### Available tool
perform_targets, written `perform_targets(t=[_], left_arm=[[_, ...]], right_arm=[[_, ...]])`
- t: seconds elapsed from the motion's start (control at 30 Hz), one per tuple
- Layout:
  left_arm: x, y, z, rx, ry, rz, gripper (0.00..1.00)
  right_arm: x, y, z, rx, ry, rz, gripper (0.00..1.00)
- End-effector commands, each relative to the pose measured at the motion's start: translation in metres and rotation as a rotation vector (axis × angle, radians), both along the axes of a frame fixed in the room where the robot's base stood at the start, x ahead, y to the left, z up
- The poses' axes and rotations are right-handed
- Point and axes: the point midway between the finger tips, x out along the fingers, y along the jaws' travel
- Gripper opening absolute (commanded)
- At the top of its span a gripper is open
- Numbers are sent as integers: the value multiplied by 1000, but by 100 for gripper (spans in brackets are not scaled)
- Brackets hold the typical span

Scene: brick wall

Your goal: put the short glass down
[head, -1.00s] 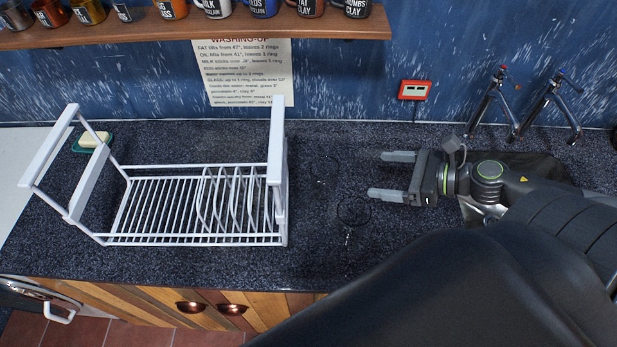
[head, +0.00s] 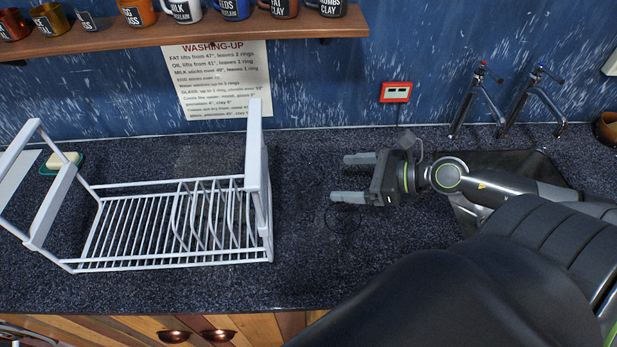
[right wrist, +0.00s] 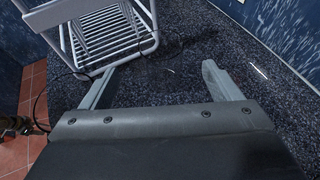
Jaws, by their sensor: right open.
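A faint dark ring (head: 341,218) shows on the dark speckled counter in the head view, right of the dish rack. It looks like the outline of the clear short glass, but its walls are too faint to make out. My right gripper (head: 350,178) reaches in from the right with its two grey fingers apart, pointing left. The ring lies just below the nearer finger in the picture; I cannot tell whether they touch. My left gripper is not in view.
A white wire dish rack (head: 165,265) stands left on the counter (head: 310,275). A soap dish (head: 62,162) is behind it. Two taps (head: 475,100) and a sink (head: 530,165) are at the right. A shelf of mugs (head: 190,38) runs above. Counter between rack and gripper looks mostly clear.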

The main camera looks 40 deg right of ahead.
Motion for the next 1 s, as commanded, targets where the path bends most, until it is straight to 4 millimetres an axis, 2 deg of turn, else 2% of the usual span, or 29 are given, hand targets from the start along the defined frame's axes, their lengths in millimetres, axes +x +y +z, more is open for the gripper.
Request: perform_targets(t=[0.6,1.0], left_arm=[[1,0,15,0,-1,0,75],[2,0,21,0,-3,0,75]], right_arm=[[45,32,-21,5,-1,-5,84],[60,43,-30,6,1,-3,84]])
